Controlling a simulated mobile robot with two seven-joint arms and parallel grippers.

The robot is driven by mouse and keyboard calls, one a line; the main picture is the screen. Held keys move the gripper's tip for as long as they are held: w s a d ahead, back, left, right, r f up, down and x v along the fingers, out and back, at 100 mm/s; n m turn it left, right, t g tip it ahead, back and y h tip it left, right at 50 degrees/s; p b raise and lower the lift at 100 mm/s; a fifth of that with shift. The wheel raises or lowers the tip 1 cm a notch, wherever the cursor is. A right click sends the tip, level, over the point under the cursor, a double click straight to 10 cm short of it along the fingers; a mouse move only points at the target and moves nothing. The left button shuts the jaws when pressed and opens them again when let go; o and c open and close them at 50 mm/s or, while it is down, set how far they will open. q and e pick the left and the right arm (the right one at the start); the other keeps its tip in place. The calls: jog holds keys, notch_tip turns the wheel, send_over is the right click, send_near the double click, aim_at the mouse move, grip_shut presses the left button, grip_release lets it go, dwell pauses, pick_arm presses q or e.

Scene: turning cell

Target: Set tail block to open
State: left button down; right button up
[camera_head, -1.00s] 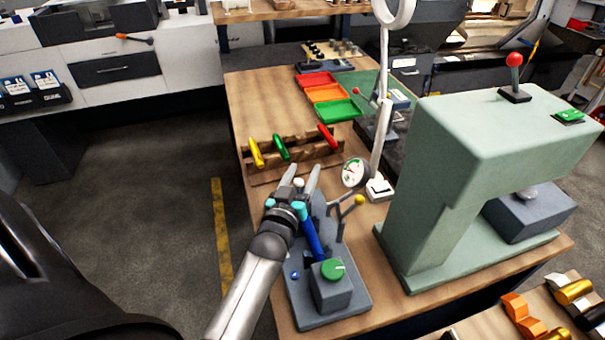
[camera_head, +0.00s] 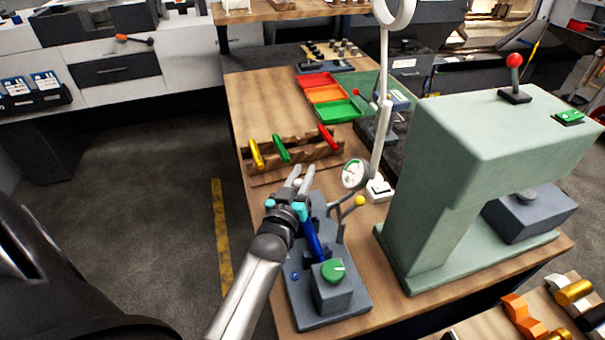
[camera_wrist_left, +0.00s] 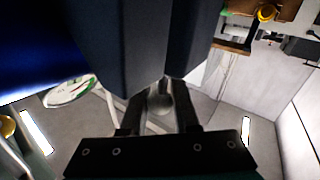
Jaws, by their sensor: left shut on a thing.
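A grey bench fixture (camera_head: 345,308) stands at the near part of the wooden bench, with a green knob (camera_head: 333,271), a blue cylinder (camera_head: 313,243) and a forked post with a yellow ball (camera_head: 360,201). I cannot tell which part is the tail block. My left gripper (camera_head: 301,175) is over the fixture's far end, shut on a pale ball knob (camera_head: 297,183). The grey ball knob (camera_wrist_left: 160,102) also shows between the fingers in the left wrist view. The lever below the knob is mostly hidden by the gripper. My right gripper is not in view.
A wooden rack (camera_head: 301,157) with yellow, green and red handles lies just beyond the gripper. A dial gauge (camera_head: 355,174) and a white lamp stand (camera_head: 380,187) are close on the right. A large green press (camera_head: 445,170) stands further right.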

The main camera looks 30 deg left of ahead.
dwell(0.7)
pick_arm(q)
jog(key=shift+w+a+b, duration=0.35)
jog(key=shift+w+a, duration=0.65)
jog(key=shift+a, duration=0.25)
jog(key=c, duration=0.7)
grip_release()
jog(key=shift+w+a, duration=0.1)
jog(key=shift+o, duration=0.2)
jog(key=v, duration=1.5)
